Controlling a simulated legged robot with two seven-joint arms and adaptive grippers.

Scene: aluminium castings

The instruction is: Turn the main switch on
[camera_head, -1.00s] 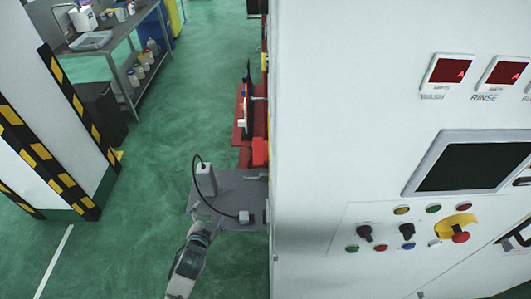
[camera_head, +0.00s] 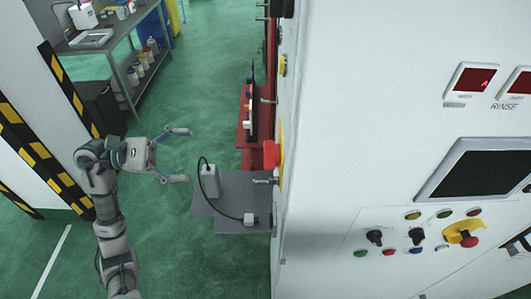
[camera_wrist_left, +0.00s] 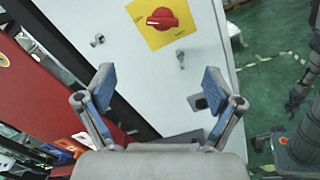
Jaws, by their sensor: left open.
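The main switch, a red rotary knob on a yellow plate, shows in the left wrist view (camera_wrist_left: 161,19) at the top, on the white cabinet face. Its handle lies roughly level across that picture; the plate's lettering is too small to read. In the head view the red knob (camera_head: 271,155) is seen edge-on, sticking out from the cabinet's left side. My left gripper (camera_head: 187,155) is open and empty, with its fingers pointing at the knob and a clear gap between. In the left wrist view its fingertips (camera_wrist_left: 158,80) are spread below the switch.
The white cabinet (camera_head: 330,130) fills the right, with a panel of buttons and a screen (camera_head: 485,172). A grey shelf (camera_head: 240,190) with a small box and cable juts out below the knob. Metal studs flank the switch. A striped pillar (camera_head: 45,125) stands left; green floor lies between.

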